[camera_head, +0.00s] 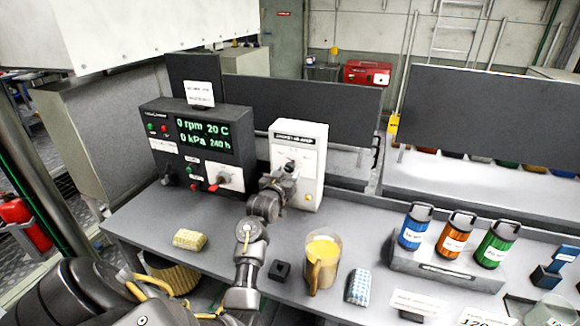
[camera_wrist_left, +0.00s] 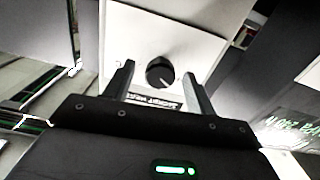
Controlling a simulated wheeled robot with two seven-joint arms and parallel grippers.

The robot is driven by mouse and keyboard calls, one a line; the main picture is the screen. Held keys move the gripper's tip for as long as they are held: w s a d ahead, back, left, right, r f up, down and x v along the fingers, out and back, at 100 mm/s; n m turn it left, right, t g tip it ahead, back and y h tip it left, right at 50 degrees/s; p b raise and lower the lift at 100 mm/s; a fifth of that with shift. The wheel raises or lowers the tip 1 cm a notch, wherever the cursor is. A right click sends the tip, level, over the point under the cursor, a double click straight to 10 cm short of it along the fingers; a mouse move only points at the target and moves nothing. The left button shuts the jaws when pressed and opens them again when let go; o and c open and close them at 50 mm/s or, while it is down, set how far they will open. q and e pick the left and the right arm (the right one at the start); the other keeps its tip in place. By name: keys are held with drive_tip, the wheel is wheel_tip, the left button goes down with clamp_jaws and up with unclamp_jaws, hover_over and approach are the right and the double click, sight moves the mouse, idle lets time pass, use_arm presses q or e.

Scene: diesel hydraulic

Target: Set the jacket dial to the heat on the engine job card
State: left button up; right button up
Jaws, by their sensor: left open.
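The white jacket heat box (camera_head: 312,150) stands on the bench beside the dark control panel. Its round black dial (camera_wrist_left: 160,72) shows in the wrist view, with a pale pointer mark toward the lower right of that picture. My left gripper (camera_head: 284,176) is in front of the box. In the wrist view its two open fingers (camera_wrist_left: 160,88) lie either side of the dial; I cannot tell whether they touch it. A white card (camera_head: 199,93) stands atop the control panel, its print too small to read. My right gripper is out of view.
The control panel (camera_head: 200,145) reads 0 rpm, 20 C, 0 kPa, 240 h. A jug of yellow liquid (camera_head: 321,262), a yellow block (camera_head: 189,239) and a blue-patterned block (camera_head: 358,287) are on the bench (camera_head: 225,275). Blue, orange and green canisters (camera_head: 455,235) stand at right.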

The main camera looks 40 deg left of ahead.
use_arm(q)
drive_tip(key=shift+x, duration=1)
drive_tip(key=shift+w+a, duration=0.2)
drive_tip(key=shift+w, duration=0.2)
drive_tip(key=c, duration=1)
